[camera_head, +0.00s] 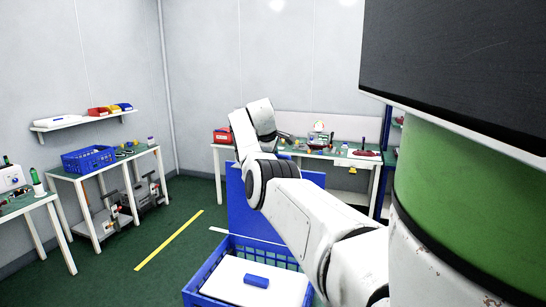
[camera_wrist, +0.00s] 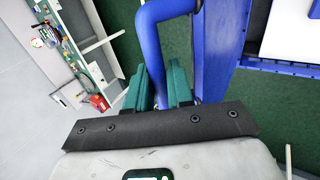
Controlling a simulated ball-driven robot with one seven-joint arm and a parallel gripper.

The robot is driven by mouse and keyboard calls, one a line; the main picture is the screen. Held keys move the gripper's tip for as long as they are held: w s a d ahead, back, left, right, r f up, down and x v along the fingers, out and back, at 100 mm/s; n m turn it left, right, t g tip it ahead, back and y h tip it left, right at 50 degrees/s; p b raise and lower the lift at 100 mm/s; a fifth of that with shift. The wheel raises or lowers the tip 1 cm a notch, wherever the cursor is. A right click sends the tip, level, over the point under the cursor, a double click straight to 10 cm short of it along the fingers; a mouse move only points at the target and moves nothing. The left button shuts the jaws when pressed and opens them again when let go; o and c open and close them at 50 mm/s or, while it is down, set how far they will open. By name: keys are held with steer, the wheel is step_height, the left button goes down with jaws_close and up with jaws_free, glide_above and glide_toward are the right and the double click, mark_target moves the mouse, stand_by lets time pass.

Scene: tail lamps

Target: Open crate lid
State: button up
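The blue crate (camera_head: 207,275) stands open-topped on the floor at the bottom of the head view. Inside it lies a white item with a blue block (camera_head: 256,281) on top. The blue crate lid (camera_head: 240,205) stands steeply raised at the crate's far side, partly hidden by my arm. In the wrist view the lid (camera_wrist: 222,50) is right of centre, with a looped blue handle (camera_wrist: 150,40) beside it. My gripper (camera_wrist: 157,78) has its green fingers on either side of the handle bar, which fills the gap between them. In the head view my fingers cannot be made out clearly.
A back table (camera_head: 222,147) with small parts stands behind the crate. A side table (camera_head: 145,152) with a blue basket (camera_head: 88,159) is at left, under a wall shelf (camera_head: 85,121). Green floor with a yellow line (camera_head: 170,239) is clear left of the crate.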

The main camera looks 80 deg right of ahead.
steer(key=o, duration=0.3)
steer(key=b+v, duration=0.3)
steer(key=v, duration=0.7)
steer(key=shift+a+r, duration=0.25)
steer(key=shift+a, duration=0.05)
steer(key=shift+w, duration=0.1)
stand_by(0.4)
